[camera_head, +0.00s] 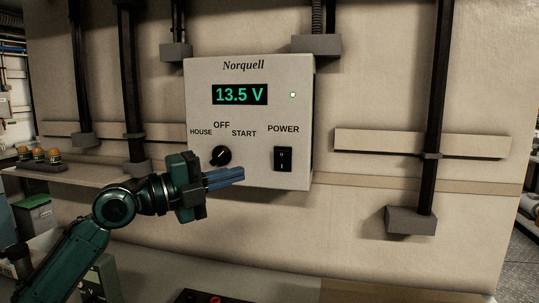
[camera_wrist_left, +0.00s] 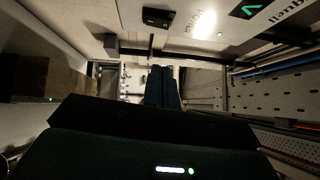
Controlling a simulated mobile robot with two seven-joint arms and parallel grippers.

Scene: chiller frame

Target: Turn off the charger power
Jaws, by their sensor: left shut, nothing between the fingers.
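The charger (camera_head: 250,118) is a pale box marked Norquell on the wall, with a lit display (camera_head: 240,95) reading 13.5 V. A small green light (camera_head: 293,96) glows on it. The black power rocker switch (camera_head: 283,160) sits at lower right under the word POWER. It also shows at the top of the left wrist view (camera_wrist_left: 157,17). A black rotary knob (camera_head: 220,156) is at lower left. My left gripper (camera_head: 241,174) is shut and empty, its blue fingers pointing right, below the knob and left of the switch, apart from the switch. My right gripper is out of view.
Dark vertical pipes (camera_head: 435,110) and grey brackets (camera_head: 411,220) flank the charger. A wall rail (camera_head: 420,143) runs to the right. Several orange-capped items (camera_head: 39,154) stand at far left. The wall right of the switch is clear near the box.

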